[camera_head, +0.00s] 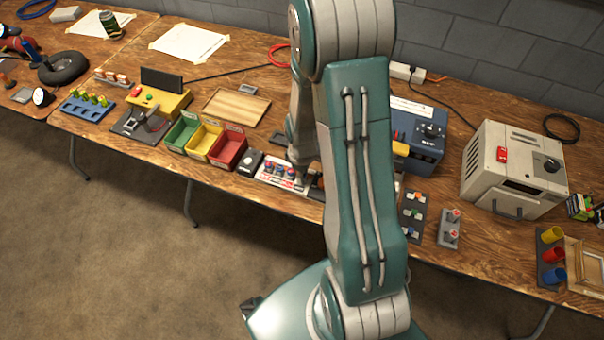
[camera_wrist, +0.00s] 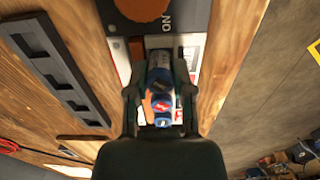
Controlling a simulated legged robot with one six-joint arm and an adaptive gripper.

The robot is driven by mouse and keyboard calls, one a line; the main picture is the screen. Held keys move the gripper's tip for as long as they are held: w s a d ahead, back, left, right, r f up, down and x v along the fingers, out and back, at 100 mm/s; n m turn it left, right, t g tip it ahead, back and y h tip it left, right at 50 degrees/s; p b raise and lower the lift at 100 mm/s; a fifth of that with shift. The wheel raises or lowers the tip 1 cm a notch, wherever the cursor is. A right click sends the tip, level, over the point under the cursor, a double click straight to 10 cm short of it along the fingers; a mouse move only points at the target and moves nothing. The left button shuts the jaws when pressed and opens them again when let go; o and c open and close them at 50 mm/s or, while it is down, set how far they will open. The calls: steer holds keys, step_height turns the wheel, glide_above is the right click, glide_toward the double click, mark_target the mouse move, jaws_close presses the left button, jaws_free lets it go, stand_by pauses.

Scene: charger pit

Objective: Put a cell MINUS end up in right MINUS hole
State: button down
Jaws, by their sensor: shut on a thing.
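My gripper (camera_wrist: 160,88) is shut on a blue cell (camera_wrist: 159,66) in the wrist view, one finger on each side of it. More blue with a red and white mark shows just below it, and I cannot tell whether that is the same cell or another one. Which end of the cell is up cannot be told. A white and red panel lies behind the fingers. In the head view a white tray (camera_head: 262,174) with several blue and red cells stands near the table's front edge, partly behind my arm. The right MINUS hole cannot be made out.
A blue device (camera_head: 425,150) and a white machine (camera_head: 485,170) stand to the right. In the wrist view, a dark slotted rack (camera_wrist: 55,65) lies left.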

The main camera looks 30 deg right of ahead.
steer(key=shift+f, duration=0.2)
steer(key=shift+c, duration=2)
jaws_free()
steer(key=shift+r, duration=0.1)
steer(key=shift+r, duration=3.45)
